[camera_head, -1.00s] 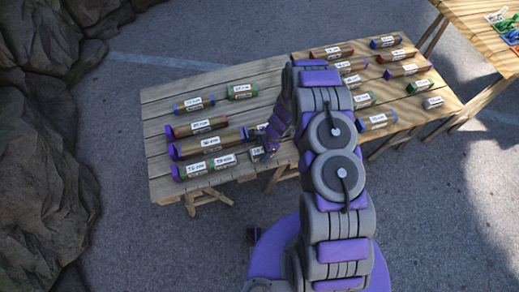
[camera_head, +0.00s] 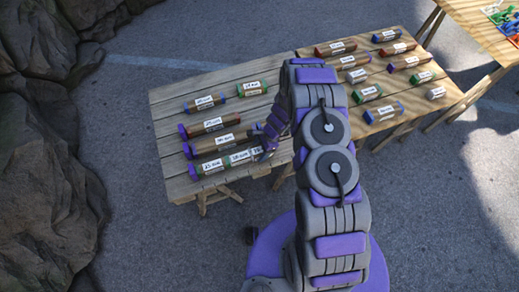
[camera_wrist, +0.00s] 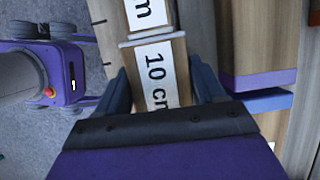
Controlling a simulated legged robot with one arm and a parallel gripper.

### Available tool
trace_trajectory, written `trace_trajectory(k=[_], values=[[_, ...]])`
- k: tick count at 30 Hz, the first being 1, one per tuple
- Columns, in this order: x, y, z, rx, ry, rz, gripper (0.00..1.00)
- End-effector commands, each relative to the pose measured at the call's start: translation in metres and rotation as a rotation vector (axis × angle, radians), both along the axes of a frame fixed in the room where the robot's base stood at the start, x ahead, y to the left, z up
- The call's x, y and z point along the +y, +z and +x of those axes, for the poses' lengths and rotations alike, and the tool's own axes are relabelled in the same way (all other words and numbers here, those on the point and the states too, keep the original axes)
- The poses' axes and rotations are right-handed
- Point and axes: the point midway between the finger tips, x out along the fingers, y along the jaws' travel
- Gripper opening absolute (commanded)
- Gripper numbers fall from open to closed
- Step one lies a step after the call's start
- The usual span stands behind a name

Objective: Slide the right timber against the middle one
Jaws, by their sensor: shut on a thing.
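The right timber is a short block labelled 10 cm (camera_wrist: 158,75). In the head view it is partly hidden by my arm, at the right end of the front row (camera_head: 257,154). My gripper (camera_wrist: 160,82) is shut on it, with one dark finger on each side. The middle timber (camera_head: 240,157) lies just left of it, with its label end showing at the top of the wrist view (camera_wrist: 147,14). Their ends look touching or nearly so, with a thin seam between them. The left timber (camera_head: 200,170), with a purple end, lies in line at the left.
Another purple-ended timber row (camera_head: 205,144) lies close behind the front row. More labelled timbers (camera_head: 208,124) lie farther back. A lighter table (camera_head: 440,75) with several timbers adjoins on the right. Rocks (camera_head: 45,190) stand at the far left.

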Motion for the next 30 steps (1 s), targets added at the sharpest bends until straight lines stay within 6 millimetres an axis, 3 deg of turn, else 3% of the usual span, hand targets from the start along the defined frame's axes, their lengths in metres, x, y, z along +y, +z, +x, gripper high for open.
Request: trace_trajectory(k=[8, 9, 17, 26, 30], values=[[0.005, 0.0, -0.004, 0.008, 0.006, 0.005, 0.35], [0.005, 0.0, -0.004, 0.008, 0.006, 0.004, 0.71], [0.003, 0.0, -0.002, 0.005, 0.004, 0.004, 0.96], [0.0, 0.002, -0.002, 0.004, 0.003, 0.005, 0.98], [-0.003, 0.014, 0.0, 0.003, 0.002, 0.003, 0.98]])
